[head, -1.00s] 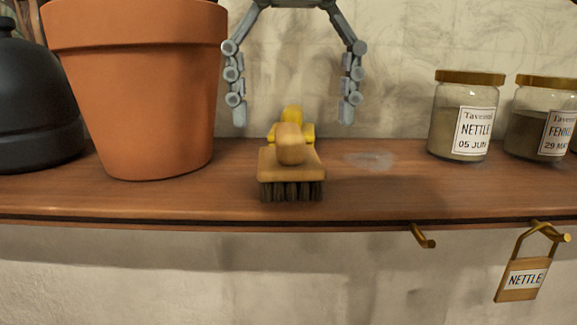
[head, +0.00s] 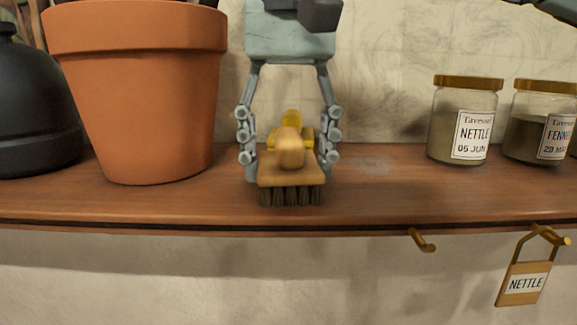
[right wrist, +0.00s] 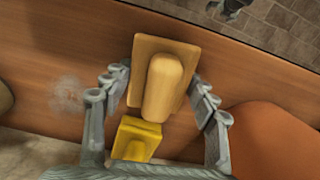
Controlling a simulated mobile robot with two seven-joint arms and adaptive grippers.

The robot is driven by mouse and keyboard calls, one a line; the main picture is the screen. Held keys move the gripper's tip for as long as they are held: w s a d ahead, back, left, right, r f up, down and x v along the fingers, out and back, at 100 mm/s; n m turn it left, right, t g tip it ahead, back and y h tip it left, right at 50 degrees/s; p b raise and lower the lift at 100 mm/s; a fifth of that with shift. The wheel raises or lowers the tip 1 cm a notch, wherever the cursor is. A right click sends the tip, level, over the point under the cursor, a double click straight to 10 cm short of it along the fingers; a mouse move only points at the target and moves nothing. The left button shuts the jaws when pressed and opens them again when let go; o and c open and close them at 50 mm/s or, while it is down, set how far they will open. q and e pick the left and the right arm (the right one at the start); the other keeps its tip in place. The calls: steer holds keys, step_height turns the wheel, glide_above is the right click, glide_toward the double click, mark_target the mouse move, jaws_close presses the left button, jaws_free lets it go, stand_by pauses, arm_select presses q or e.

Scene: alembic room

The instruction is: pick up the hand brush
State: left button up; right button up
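The hand brush (head: 290,178) lies on the wooden shelf (head: 400,200), dark bristles down, with a rounded tan knob on its block. In the right wrist view the brush (right wrist: 163,85) sits between my fingers. My right gripper (head: 278,165) reaches down from above. The brush still rests on the shelf. A grey part at the top of the right wrist view looks like my left gripper (right wrist: 232,8), cut off and too small to read.
A yellow object (head: 292,120) stands right behind the brush. A terracotta pot (head: 137,100) and a black rounded vessel (head: 32,110) are to the left. Jars labelled nettle (head: 463,120) and fennel (head: 540,122) stand right. A brass hook (head: 422,240) and nettle tag (head: 523,284) hang below.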

mark_target(289, 133)
steer(key=c, duration=0.5)
steer(key=shift+r, duration=0.45)
steer(key=r, duration=0.2)
steer(key=s+r, duration=0.1)
steer(key=shift+r, duration=0.35)
arm_select(q)
steer(key=shift+f+p, duration=0.5)
steer(key=shift+f, duration=0.7)
arm_select(e)
steer(key=shift+s+d+r, duration=0.2)
steer(key=shift+s+r, duration=0.85)
steer(key=shift+s, duration=0.7)
steer(key=shift+s+d+r, duration=0.25)
steer(key=shift+s+r, duration=0.85)
steer(key=shift+s, duration=0.7)
steer(key=shift+s+d+r, duration=0.2)
steer(key=shift+s+r, duration=0.85)
steer(key=shift+s, duration=0.7)
